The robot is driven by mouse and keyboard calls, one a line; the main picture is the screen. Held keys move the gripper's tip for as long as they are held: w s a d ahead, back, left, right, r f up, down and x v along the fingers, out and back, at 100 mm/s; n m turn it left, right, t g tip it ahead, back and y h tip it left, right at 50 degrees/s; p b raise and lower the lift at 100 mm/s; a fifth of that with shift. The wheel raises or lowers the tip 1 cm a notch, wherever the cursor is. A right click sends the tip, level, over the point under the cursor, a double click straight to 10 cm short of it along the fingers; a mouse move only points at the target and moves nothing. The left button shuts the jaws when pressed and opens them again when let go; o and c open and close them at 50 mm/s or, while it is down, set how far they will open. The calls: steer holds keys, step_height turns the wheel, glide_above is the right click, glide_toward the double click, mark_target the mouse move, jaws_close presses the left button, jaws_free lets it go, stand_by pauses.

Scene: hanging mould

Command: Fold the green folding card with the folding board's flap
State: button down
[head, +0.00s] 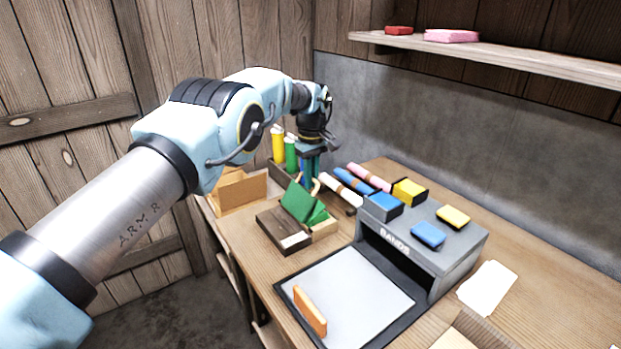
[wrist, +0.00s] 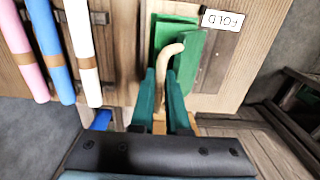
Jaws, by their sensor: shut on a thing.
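The folding board (head: 272,229) is a dark wooden base on the bench with a pale label, which reads FOLD in the wrist view (wrist: 222,21). The green folding card (head: 298,201) has one panel standing steeply and another lying low beside it; both panels also show in the wrist view (wrist: 188,62). A curved pale wooden handle (wrist: 164,62) rises beside the card. My gripper (wrist: 161,76) is shut on this handle, one teal finger on each side. In the head view my gripper (head: 311,176) is above the board's far side. The flap itself is mostly hidden.
Rolled tubes in white (head: 340,193), blue (head: 354,181) and pink (head: 369,177) lie to the right. A grey BANDS box (head: 440,247) with coloured blocks stands nearer. A dark-edged pale mat (head: 352,285) lies in front.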

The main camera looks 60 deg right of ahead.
steer(key=shift+a+f, duration=0.1)
steer(key=shift+f, duration=0.1)
steer(key=c, duration=0.9)
jaws_free()
steer(key=shift+a, duration=0.1)
steer(key=r, duration=0.3)
steer(key=r+b, duration=0.1)
steer(key=r, duration=0.3)
steer(key=r+b, duration=0.1)
steer(key=r, duration=0.3)
steer(key=shift+d+r, duration=0.15)
steer(key=shift+d, duration=0.1)
